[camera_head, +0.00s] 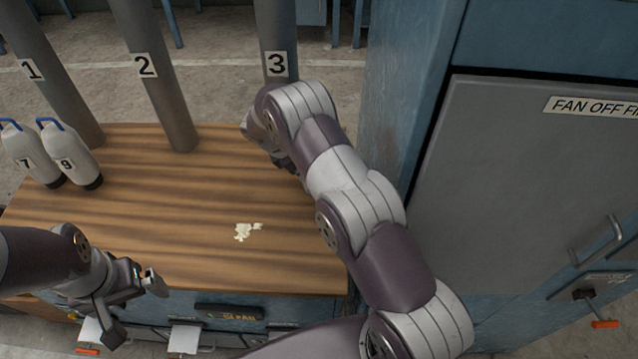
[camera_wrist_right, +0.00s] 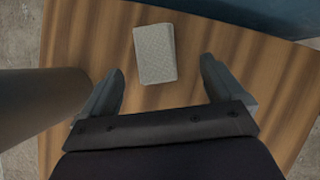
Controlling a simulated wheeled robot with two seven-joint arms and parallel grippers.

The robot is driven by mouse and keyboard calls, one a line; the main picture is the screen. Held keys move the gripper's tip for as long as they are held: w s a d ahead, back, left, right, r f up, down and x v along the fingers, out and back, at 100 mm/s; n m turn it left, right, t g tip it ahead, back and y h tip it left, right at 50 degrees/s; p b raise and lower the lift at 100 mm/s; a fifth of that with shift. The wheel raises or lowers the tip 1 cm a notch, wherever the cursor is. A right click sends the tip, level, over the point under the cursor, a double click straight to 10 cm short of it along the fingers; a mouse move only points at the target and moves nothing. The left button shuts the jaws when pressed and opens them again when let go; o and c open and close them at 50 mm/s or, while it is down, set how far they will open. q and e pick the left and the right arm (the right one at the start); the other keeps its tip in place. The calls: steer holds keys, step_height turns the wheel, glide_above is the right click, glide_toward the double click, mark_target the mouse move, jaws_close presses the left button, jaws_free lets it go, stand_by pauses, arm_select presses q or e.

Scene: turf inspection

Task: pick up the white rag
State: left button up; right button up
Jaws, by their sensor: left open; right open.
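A pale, folded rectangular cloth, which looks like the white rag (camera_wrist_right: 154,53), lies flat on the wooden tabletop in the right wrist view. In the head view I cannot see it; my right arm covers part of the table's right side. My right gripper (camera_wrist_right: 160,88) is open and empty, its fingers on either side of the picture just below the rag, apart from it. In the head view the right gripper is mostly hidden behind its own arm. My left gripper (camera_head: 134,306) is open and empty near the table's front edge at the lower left.
A blue-grey cabinet (camera_head: 520,180) bounds the right.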

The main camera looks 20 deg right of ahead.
steer(key=x, duration=0.2)
steer(key=p+x, duration=0.1)
steer(key=x, duration=0.1)
steer(key=p+x, duration=0.1)
steer(key=x, duration=0.1)
steer(key=shift+w+d+f, duration=0.25)
steer(key=shift+d, duration=0.15)
steer(key=shift+f, duration=0.2)
steer(key=shift+a, duration=0.1)
steer(key=shift+c, duration=0.5)
steer(key=c, duration=1)
